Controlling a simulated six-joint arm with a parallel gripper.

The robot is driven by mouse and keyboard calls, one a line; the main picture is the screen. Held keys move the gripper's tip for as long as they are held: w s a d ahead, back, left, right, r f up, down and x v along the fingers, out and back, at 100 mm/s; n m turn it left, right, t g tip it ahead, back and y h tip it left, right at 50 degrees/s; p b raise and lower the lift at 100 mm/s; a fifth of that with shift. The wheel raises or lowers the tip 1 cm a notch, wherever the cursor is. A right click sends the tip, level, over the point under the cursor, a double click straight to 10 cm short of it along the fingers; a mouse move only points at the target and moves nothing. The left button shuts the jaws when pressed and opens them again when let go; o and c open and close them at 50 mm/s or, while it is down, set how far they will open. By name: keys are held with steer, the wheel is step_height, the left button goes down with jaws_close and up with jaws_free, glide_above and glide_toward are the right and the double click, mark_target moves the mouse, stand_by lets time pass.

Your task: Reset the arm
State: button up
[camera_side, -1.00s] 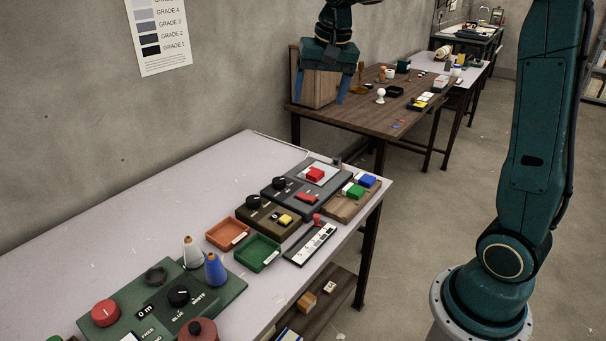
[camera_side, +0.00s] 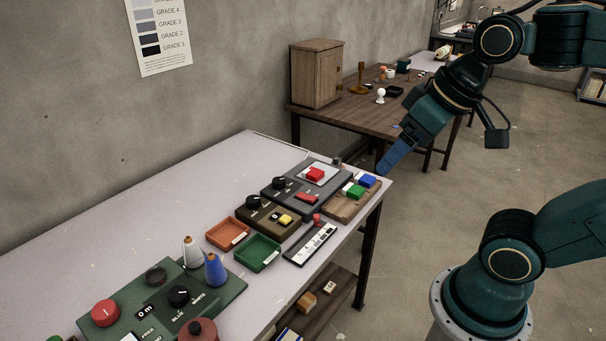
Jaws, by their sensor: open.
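My gripper (camera_side: 394,158) hangs in the air at the right of the picture, tilted down to the left. Its blue fingertips show near the far right corner of the front table (camera_side: 130,205). The fingers overlap in this view, so the gap between them is hidden. No object shows in the gripper, and it is open. My arm is bent, with the elbow at the upper right edge and partly out of the picture.
A wooden cabinet (camera_side: 318,75) and small objects stand on the brown table behind. Bare floor lies at the right.

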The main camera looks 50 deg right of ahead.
steer(key=shift+s+a+f+n, duration=0.2)
steer(key=shift+s+f+n, duration=0.3)
steer(key=shift+s, duration=0.4)
